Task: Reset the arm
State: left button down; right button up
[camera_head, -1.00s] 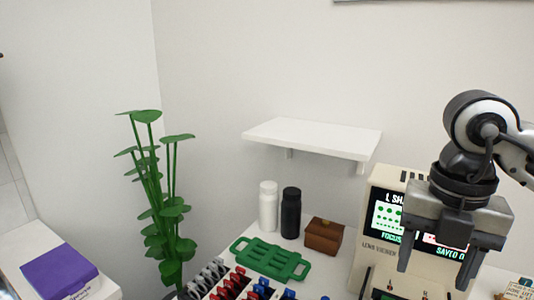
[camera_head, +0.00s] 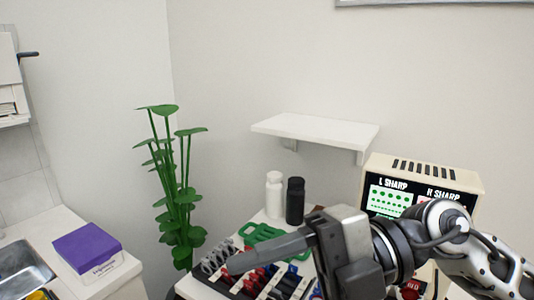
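My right arm comes in from the lower right, and its gripper (camera_head: 235,262) points left over the equipment table. One dark finger shows lengthwise; the other cannot be made out, so its opening is unclear. No held thing is visible. Behind the arm stands the cream eye tester (camera_head: 425,172) with a lit screen reading "L SHARP" and "R SHARP"; the arm covers its lower right part. My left gripper is not in view.
Below the finger is a rack of red, blue and grey pieces (camera_head: 228,252), with a green tray (camera_head: 262,231) behind it. A white bottle (camera_head: 274,196) and black bottle (camera_head: 295,202) stand under a wall shelf (camera_head: 315,131). A plant (camera_head: 178,200) and a purple-topped box (camera_head: 88,246) are left.

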jog(key=w+d+r+m+t+y, duration=0.3)
jog(key=w+r+m+t+y, duration=0.4)
jog(key=m+t, duration=0.7)
jog(key=w+d+f+m+t+h, duration=0.7)
jog(key=d+f+m+t+h, duration=0.4)
jog(key=m+h, duration=0.65)
jog(key=s+d+f+m+g+h, duration=0.1)
jog(key=s+d+f+g+h, duration=0.15)
jog(key=f, duration=0.35)
jog(key=s+d+f+g+h, duration=0.1)
jog(key=f+g, duration=0.2)
jog(key=f, duration=0.2)
jog(key=s+d+f+m+g+h, duration=0.1)
jog(key=s+f+g, duration=0.15)
jog(key=f, duration=0.35)
jog(key=s+d+f+g, duration=0.2)
jog(key=s+f+g, duration=0.8)
jog(key=s, duration=0.5)
jog(key=w+a+f+t+y, duration=0.2)
jog(key=w+a+f+t, duration=0.4)
jog(key=f+t, duration=0.1)
jog(key=shift+f+n+y, duration=0.3)
jog(key=shift+f+n, duration=0.15)
jog(key=shift+f, duration=0.05)
